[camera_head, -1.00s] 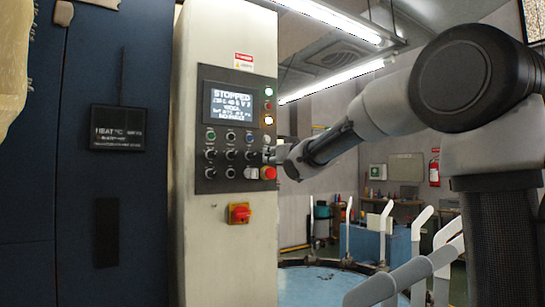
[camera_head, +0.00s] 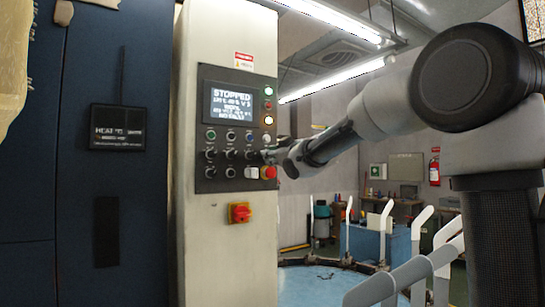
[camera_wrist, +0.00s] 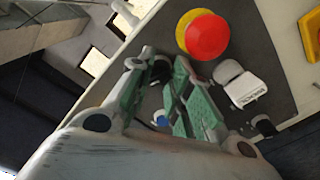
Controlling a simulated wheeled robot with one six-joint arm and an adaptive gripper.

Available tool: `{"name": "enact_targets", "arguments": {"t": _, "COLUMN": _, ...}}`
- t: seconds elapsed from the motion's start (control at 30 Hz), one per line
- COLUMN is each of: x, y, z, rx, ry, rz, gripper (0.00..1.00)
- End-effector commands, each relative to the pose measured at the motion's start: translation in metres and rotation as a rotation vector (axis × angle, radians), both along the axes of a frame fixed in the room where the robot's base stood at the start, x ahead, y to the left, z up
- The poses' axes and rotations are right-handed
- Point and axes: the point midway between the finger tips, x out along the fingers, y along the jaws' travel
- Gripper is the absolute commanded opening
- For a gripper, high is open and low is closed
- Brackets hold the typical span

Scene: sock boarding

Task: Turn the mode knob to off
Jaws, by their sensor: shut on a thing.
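The control panel (camera_head: 207,178) is on the pale cabinet, with rows of buttons and dark knobs. My gripper (camera_head: 267,156) is at the panel's right edge, just above the red emergency button (camera_head: 268,173). In the wrist view my gripper (camera_wrist: 166,78) has its green-padded fingers closed around a dark knob (camera_wrist: 161,71), which I take to be the mode knob. The fingers cover most of it. Its pointer and label cannot be read, so its setting does not show. The screen (camera_head: 232,104) reads STOPPED; its smaller lines are unclear.
The red button with its yellow ring (camera_wrist: 184,28) and a white labelled switch (camera_wrist: 241,86) are close beside my fingers. Another dark knob (camera_wrist: 264,126) is nearby. A red-and-yellow rotary switch (camera_head: 239,212) is lower on the cabinet. White rails stand at the lower right.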

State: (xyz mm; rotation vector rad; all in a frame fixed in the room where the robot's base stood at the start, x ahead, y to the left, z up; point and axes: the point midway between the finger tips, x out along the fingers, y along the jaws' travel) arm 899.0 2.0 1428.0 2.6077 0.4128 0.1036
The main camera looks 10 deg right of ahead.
Motion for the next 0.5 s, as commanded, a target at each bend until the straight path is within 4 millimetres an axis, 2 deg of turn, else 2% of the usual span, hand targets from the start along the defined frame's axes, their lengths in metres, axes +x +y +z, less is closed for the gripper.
{"name": "enact_targets", "arguments": {"t": 0.2, "x": -0.0008, "y": 0.0011, "z": 0.0041, "rx": -0.136, "ry": -0.054, "rz": 0.002, "gripper": 0.00}}
{"name": "enact_targets", "arguments": {"t": 0.5, "x": -0.0009, "y": 0.0016, "z": 0.0041, "rx": -0.243, "ry": -0.088, "rz": 0.002, "gripper": 0.00}}
